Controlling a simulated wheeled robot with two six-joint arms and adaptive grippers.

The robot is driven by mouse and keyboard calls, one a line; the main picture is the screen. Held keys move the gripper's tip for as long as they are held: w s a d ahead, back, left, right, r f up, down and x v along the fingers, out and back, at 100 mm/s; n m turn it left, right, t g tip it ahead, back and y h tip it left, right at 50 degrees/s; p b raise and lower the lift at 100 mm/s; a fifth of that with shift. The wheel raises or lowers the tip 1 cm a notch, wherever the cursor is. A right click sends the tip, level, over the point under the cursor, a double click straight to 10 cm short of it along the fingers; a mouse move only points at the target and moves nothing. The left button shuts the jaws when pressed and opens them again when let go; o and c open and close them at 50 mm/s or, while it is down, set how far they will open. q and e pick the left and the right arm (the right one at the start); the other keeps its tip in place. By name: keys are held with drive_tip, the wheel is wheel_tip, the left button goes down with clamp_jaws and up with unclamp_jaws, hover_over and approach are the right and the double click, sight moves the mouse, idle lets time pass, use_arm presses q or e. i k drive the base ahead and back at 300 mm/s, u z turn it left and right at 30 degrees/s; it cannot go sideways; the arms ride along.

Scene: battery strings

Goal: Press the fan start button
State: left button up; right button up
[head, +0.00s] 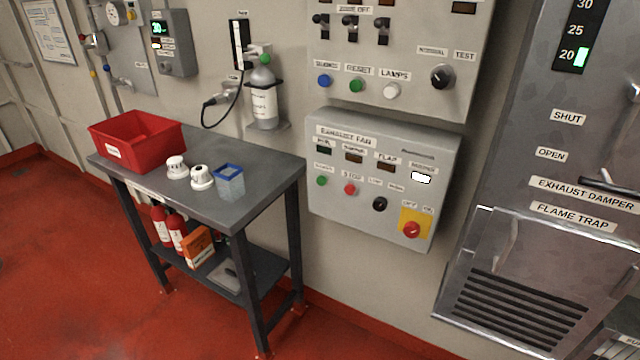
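The exhaust fan panel (340,217) is a grey box on the wall in the middle right of the head view. Its small green button (321,181) is at the lower left, under a label too small to read surely. A red button (350,189) labelled STOP sits to the right of the green one. A black knob (379,204) and a red rotary switch on a yellow plate (411,229) follow further right. One indicator (421,178) at the panel's upper right is lit white; the others look dark. Neither of my grippers is in view.
A grey table (240,204) stands left of the panel, carrying a red bin (137,140), two white detectors and a blue-rimmed cup (229,182). Another control panel (400,60) is above. A metal damper housing (510,210) stands right. Red floor is free in front.

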sight(321, 180)
drive_tip(key=z, duration=0.65)
drive_tip(key=i, duration=0.4)
drive_tip(key=u, duration=2.1)
